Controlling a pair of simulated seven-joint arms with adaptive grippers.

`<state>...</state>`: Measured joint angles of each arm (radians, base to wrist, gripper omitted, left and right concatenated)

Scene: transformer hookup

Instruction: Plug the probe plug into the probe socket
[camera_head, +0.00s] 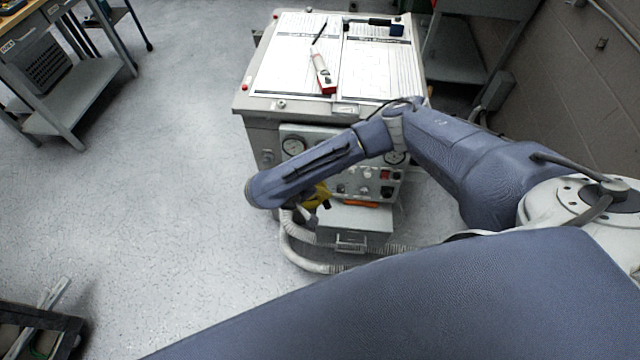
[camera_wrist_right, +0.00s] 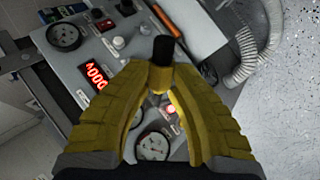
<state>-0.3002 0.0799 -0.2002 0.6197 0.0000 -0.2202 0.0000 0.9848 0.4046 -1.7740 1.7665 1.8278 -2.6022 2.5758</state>
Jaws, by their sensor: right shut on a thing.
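My right gripper (camera_wrist_right: 160,85), with yellow fingers, is shut on a small black cylinder, which I take to be the probe plug (camera_wrist_right: 163,48). Its black end sticks out beyond the fingertips, over the front panel (camera_wrist_right: 125,55) of the machine. In the head view the right gripper (camera_head: 318,198) is partly hidden by my own forearm, in front of the lower left of the panel. The panel carries several round fittings; I cannot tell which is the probe socket. I cannot tell whether the plug touches the panel. My left gripper is not in view.
The panel has dial gauges (camera_head: 293,146), a red number display (camera_wrist_right: 95,76) and an orange bar (camera_wrist_right: 177,25). Ribbed hoses (camera_head: 300,258) hang beside a grey box (camera_head: 355,222) below. Papers and tools lie on the machine's top (camera_head: 270,60).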

